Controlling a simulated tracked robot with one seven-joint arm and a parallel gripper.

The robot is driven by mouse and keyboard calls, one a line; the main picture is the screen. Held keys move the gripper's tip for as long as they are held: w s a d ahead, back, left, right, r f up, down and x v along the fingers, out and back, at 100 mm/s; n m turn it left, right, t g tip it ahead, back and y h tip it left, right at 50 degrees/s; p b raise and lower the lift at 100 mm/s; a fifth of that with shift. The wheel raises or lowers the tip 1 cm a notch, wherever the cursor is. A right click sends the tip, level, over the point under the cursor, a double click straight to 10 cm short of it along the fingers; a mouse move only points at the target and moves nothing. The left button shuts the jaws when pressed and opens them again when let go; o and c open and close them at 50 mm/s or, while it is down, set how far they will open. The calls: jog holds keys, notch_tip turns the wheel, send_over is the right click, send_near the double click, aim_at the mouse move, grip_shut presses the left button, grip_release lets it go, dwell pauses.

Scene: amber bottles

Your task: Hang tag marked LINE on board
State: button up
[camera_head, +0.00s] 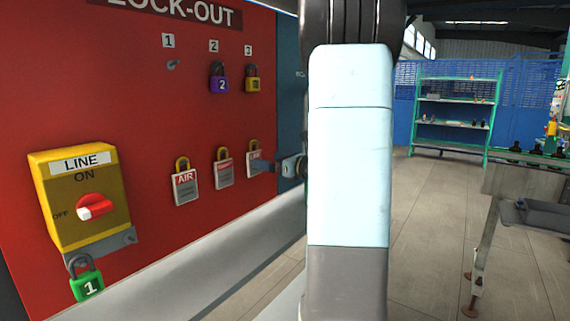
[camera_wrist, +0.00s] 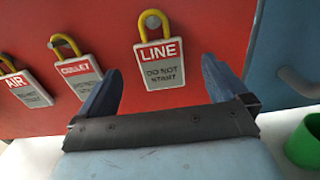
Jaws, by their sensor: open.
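The red lock-out board (camera_head: 130,120) fills the left of the head view. The LINE tag (camera_wrist: 162,72), white with a red header and yellow loop, hangs at the right end of the tag row in the wrist view. In the head view it is the rightmost tag (camera_head: 253,158), partly hidden by my gripper (camera_head: 275,165). My gripper (camera_wrist: 160,75) is open, its blue fingers spread to either side of the LINE tag; I cannot tell whether they touch it. The yellow LINE switch box (camera_head: 84,200) has its red knob towards OFF. A green padlock (camera_head: 87,283) marked 1 hangs below it.
The AIR tag (camera_head: 185,188) and another red-headed tag (camera_head: 224,172) hang to the left. A purple padlock (camera_head: 218,80) and a yellow one (camera_head: 252,80) hang at 2 and 3; peg 1 (camera_head: 173,65) is bare. A green cup (camera_wrist: 304,142) stands at lower right.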

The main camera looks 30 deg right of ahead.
aim_at(256, 153)
jog(key=shift+x, duration=2.5)
jog(key=c, duration=1.1)
jog(key=shift+r, duration=0.55)
jog(key=shift+v, duration=3.5)
